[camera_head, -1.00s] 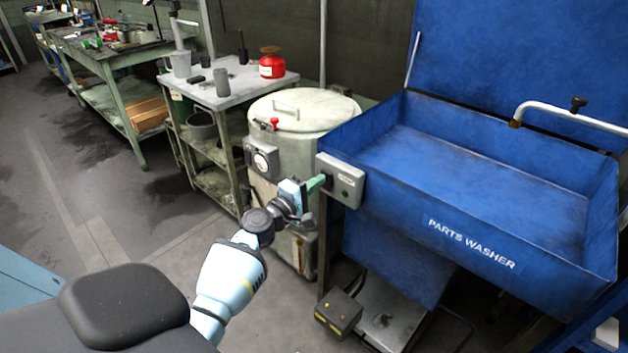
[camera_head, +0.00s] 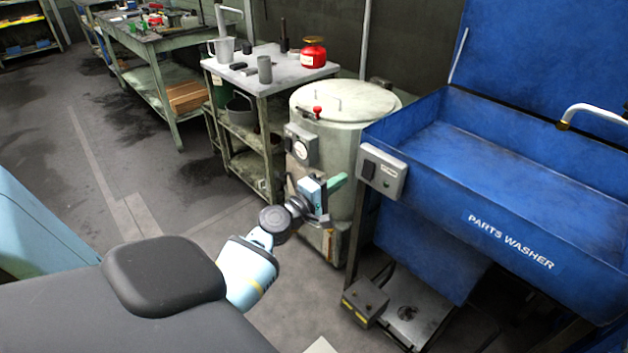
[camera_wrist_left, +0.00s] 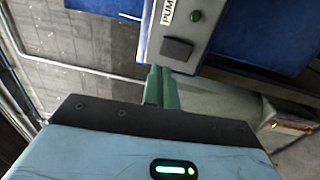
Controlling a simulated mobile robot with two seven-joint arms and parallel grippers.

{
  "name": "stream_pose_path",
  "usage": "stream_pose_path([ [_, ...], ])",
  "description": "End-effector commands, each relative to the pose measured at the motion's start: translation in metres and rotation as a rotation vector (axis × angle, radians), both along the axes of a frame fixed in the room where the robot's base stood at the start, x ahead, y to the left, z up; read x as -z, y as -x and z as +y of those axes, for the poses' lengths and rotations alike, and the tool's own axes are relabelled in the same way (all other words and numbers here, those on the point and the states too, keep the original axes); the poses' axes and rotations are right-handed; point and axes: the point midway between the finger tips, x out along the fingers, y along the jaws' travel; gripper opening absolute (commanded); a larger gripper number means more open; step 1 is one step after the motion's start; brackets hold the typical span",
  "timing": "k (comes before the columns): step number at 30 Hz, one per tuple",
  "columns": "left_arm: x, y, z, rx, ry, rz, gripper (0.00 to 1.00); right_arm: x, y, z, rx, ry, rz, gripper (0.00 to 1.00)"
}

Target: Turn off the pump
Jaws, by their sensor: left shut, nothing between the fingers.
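The pump's grey control box (camera_head: 391,181) is mounted on the left front corner of the blue parts washer (camera_head: 450,190). It carries a dark switch (camera_head: 369,170). In the left wrist view, the box (camera_wrist_left: 205,55) shows a "PUM…" label, a green round button or lamp (camera_wrist_left: 196,15) and the dark rocker switch (camera_wrist_left: 177,48). I cannot tell whether the green part is lit or which way the rocker sits. My left gripper (camera_head: 340,181) has its green fingers shut and empty, pointing at the box with a small gap. The fingers also show in the left wrist view (camera_wrist_left: 161,85). My right gripper is out of view.
A pale drum (camera_head: 345,105) with a gauge and red-handled valve stands behind my left gripper. A metal cart (camera_head: 265,78) with a red can is beyond it. A small box (camera_head: 365,300) with yellow marks is below the washer. Open floor lies to the left.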

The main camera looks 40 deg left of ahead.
Motion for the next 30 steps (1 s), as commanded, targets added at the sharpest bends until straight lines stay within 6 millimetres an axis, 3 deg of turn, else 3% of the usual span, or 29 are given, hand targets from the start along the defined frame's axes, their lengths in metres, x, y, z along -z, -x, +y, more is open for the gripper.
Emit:
stream_pose_path([
  [6, -0.004, 0.038, 0.003, 0.0, -0.002, 0.002, 0.0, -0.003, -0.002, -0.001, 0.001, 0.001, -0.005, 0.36],
  [12, -0.006, 0.057, 0.005, 0.0, -0.001, 0.002, 0.0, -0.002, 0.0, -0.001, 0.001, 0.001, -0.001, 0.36],
  [30, -0.007, 0.062, 0.005, 0.0, -0.001, 0.001, 0.0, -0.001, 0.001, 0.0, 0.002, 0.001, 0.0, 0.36],
])
